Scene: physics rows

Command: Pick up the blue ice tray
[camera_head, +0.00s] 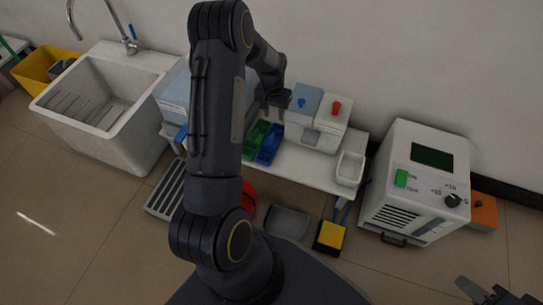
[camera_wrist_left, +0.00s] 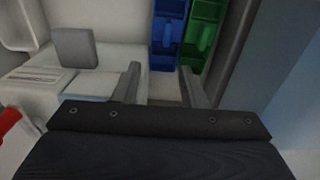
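The blue ice tray (camera_head: 269,146) lies on the white bench beside the green tray (camera_head: 254,138), to its right in the head view. In the left wrist view the blue tray (camera_wrist_left: 167,32) is left of the green tray (camera_wrist_left: 201,32), both beyond the fingertips. My left gripper (camera_head: 273,104) is above and behind the trays. In the left wrist view it is open (camera_wrist_left: 159,82), with nothing seen between its fingers. My right gripper (camera_head: 497,294) is only partly in view at the bottom right corner, and its opening is unclear.
On the white bench (camera_head: 310,171) stand a white box with a red knob (camera_head: 336,109) and a small white tray (camera_head: 350,168). A white machine (camera_head: 421,180) is on the right, a sink (camera_head: 100,105) on the left. My left arm hides part of the bench.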

